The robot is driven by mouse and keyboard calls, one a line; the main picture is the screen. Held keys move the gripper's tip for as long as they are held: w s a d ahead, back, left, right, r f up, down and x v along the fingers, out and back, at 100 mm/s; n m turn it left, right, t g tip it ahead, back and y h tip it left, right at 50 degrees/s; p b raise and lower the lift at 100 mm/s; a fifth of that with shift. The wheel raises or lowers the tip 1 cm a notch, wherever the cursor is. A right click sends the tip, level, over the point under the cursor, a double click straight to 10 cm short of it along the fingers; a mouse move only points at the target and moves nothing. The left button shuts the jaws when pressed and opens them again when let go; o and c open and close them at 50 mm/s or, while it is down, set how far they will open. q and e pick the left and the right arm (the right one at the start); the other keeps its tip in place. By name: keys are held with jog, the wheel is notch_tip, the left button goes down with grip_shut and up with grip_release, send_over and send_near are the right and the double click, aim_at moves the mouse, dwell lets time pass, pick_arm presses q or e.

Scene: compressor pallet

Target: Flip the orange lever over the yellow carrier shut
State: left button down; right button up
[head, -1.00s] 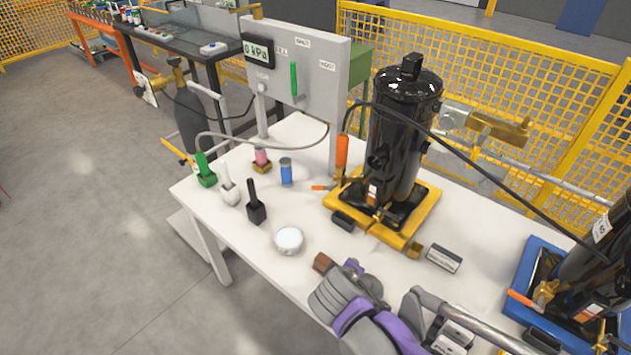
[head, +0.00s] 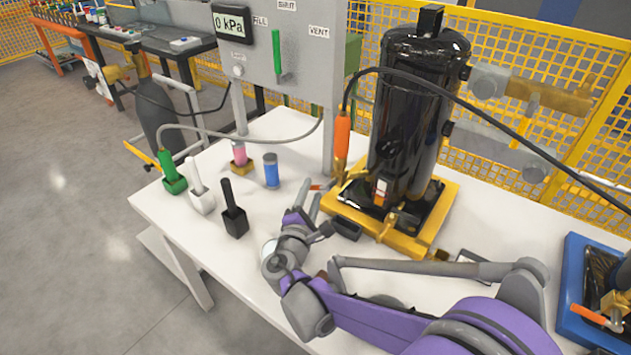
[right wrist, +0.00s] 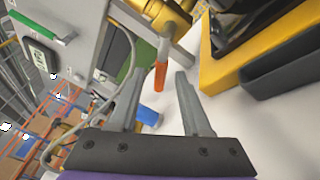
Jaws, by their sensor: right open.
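The yellow carrier (head: 432,222) sits on the white table under a black compressor (head: 410,120). Its orange lever (head: 323,187) sticks out low from the carrier's left side. In the right wrist view the lever's orange grip (right wrist: 161,78) hangs from a metal arm near the yellow carrier (right wrist: 225,68). My right gripper (head: 308,204) is open and empty, with its fingertips close to the lever. In the right wrist view the grip appears between the two fingertips; I cannot tell whether it is between them in depth. My left gripper is not in view.
An orange-handled hose tool (head: 342,135) stands behind the lever. A blue jar (head: 271,171), a pink-topped item (head: 239,155) and black (head: 235,221), white (head: 201,200) and green (head: 171,178) tools stand to the left. A blue carrier (head: 570,262) is at right.

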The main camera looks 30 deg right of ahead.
jog(key=x, duration=0.5)
jog(key=shift+w+d+b, duration=0.25)
jog(key=shift+w+b, duration=0.05)
jog(key=shift+b, duration=0.1)
grip_shut()
dwell(1.0)
